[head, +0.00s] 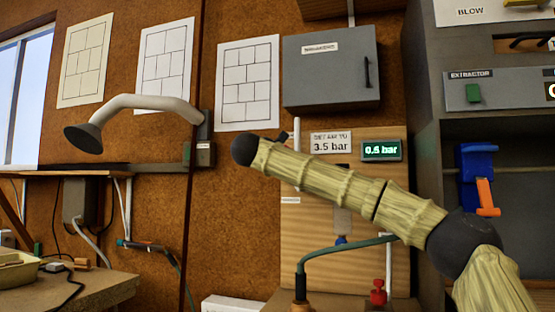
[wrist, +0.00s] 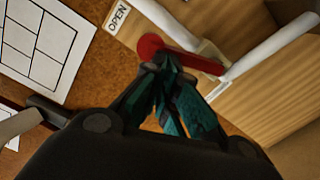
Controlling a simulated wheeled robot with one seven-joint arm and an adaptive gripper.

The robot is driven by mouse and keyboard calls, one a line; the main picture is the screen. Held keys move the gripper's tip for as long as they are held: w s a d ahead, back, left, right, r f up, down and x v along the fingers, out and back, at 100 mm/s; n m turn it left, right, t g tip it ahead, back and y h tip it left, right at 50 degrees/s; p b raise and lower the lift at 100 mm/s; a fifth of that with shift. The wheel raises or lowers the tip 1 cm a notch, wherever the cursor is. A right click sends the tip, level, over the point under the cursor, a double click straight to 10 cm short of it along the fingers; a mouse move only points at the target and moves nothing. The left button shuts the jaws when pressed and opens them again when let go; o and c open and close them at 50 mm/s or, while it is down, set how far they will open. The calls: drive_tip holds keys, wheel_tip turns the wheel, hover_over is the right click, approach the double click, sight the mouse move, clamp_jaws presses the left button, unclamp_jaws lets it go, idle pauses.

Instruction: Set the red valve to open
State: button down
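The red valve's lever (wrist: 205,62) shows in the wrist view, running from a round red end at upper left to the valve body on a white pipe (wrist: 270,45). An OPEN label (wrist: 118,17) is on the board to the left of the lever's round end. My gripper (wrist: 163,63) has its teal fingers brought together, tips overlapping the lever near its round end. Whether they touch it is not clear. In the head view my arm crosses the board, and neither the gripper nor this lever can be made out.
The board carries a sign reading 3.5 bar (head: 331,142) and a display reading 0.5 bar (head: 381,151). A green curved pipe (head: 340,247) and a red knob (head: 377,292) stand below my arm. A grey cabinet (head: 331,68) hangs above; a grey extractor arm (head: 145,104) reaches out at left.

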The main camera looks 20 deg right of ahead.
drive_tip(key=shift+s+d+r+b, duration=0.1)
drive_tip(key=shift+d+r+b, duration=0.05)
drive_tip(key=shift+d+b, duration=0.25)
idle(1.5)
drive_tip(key=shift+a, duration=0.1)
idle(0.9)
